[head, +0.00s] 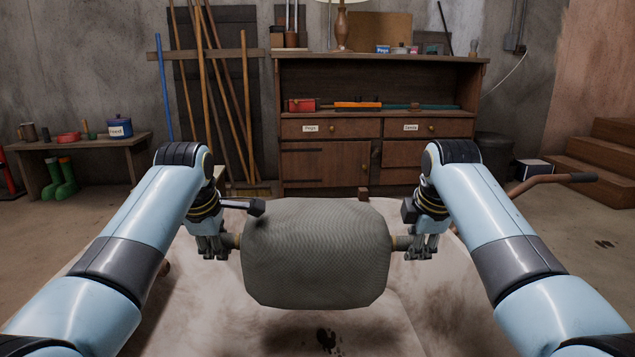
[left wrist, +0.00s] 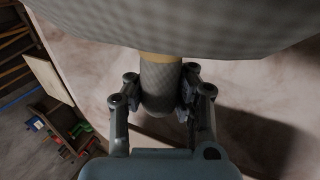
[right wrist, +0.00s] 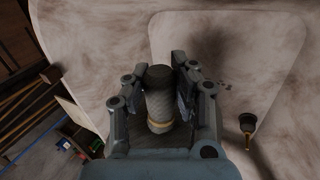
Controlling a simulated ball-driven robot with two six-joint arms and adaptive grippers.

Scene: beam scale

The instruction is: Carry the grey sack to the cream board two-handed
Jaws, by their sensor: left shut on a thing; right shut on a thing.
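The grey sack (head: 317,252) is a plump woven bag lying sideways between my two grippers in the head view. My left gripper (head: 226,243) is shut on the sack's left end stub, which shows between the fingers in the left wrist view (left wrist: 160,90). My right gripper (head: 408,243) is shut on the right end stub; it also shows in the right wrist view (right wrist: 160,95). The sack appears held above a large cream mottled surface (head: 370,325). I cannot tell whether this surface is the cream board. The sack hides part of it.
A wooden cabinet (head: 330,160) stands at the back. A low bench (head: 100,147) with pots is at the left, and wooden steps (head: 600,160) are at the right. A dark-gripped handle (head: 560,181) juts out right. Poles (head: 205,100) lean on the back wall.

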